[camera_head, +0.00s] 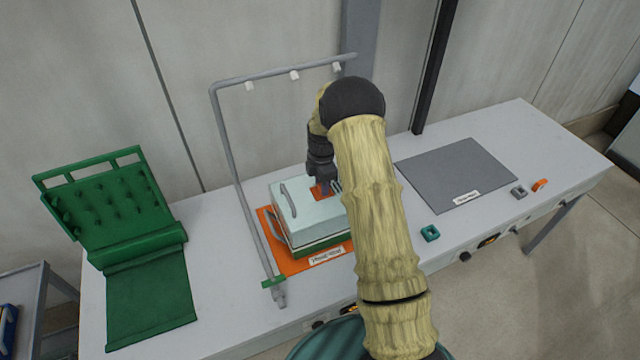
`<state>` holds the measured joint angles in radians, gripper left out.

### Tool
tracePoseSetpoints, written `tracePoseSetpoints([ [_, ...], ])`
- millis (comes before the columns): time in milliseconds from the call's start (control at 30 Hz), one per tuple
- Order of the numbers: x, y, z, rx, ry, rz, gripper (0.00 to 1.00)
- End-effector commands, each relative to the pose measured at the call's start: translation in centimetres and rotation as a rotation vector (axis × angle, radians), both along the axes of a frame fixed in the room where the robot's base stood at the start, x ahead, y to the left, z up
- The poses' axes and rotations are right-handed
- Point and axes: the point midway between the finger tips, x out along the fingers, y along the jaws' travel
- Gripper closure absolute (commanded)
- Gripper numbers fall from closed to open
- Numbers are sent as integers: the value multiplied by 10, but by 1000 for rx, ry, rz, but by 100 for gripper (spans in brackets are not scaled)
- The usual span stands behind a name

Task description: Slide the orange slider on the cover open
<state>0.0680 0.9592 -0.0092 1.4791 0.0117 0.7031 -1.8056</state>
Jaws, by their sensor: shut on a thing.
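A box with a pale white-green cover (302,213) and a green lower part (312,249) sits on an orange mat (298,264) in the middle of the bench. The cover has a grey handle (287,199) on its top left. The orange slider (319,190) shows as a small patch on top of the cover towards the back. My gripper (325,186) points down onto this patch and is shut on the slider. My arm hides the right side of the cover, and the fingertips are too small to see clearly.
A grey pipe frame (226,150) with white nozzles arches beside and behind the box. A green rack (115,210) stands at left. A grey mat (455,173), a teal block (430,233), a grey block (518,191) and an orange piece (540,184) lie at right.

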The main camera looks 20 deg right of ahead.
Motion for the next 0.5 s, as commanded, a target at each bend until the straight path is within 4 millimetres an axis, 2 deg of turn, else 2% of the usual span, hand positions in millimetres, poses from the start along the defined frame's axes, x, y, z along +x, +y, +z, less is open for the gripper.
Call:
tracePoseSetpoints([
  [100, 0, 0, 1, -1, -1, 0, 100],
  [133, 0, 0, 1, -1, -1, 0, 68],
  [233, 0, 0, 1, -1, -1, 1, 49],
  [500, 0, 0, 0, 0, -1, 2, 49],
])
